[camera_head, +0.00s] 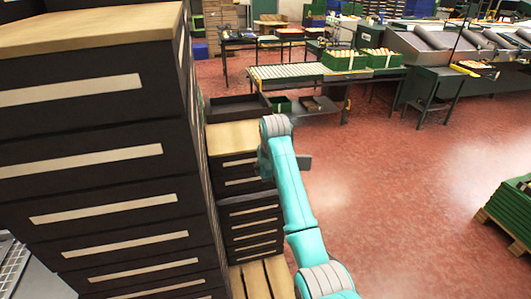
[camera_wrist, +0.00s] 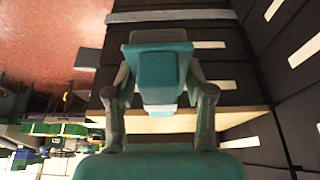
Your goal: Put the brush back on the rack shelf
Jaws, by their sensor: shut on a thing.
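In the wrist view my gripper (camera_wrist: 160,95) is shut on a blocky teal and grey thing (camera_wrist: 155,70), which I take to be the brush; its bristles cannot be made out. It is held clear in front of dark drawer fronts and a pale wooden top edge. In the head view my teal arm (camera_head: 290,185) reaches forward beside the drawer cabinets. The gripper and brush are mostly hidden there behind the arm. I cannot tell which surface is the rack shelf.
A tall dark drawer cabinet (camera_head: 95,150) fills the left. A lower cabinet with a wooden top (camera_head: 232,137) stands just left of my arm. A sorting table (camera_head: 300,72) with green crates (camera_head: 345,59) is behind. Green crates on a pallet (camera_head: 515,210) stand right. Red floor (camera_head: 410,190) is open.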

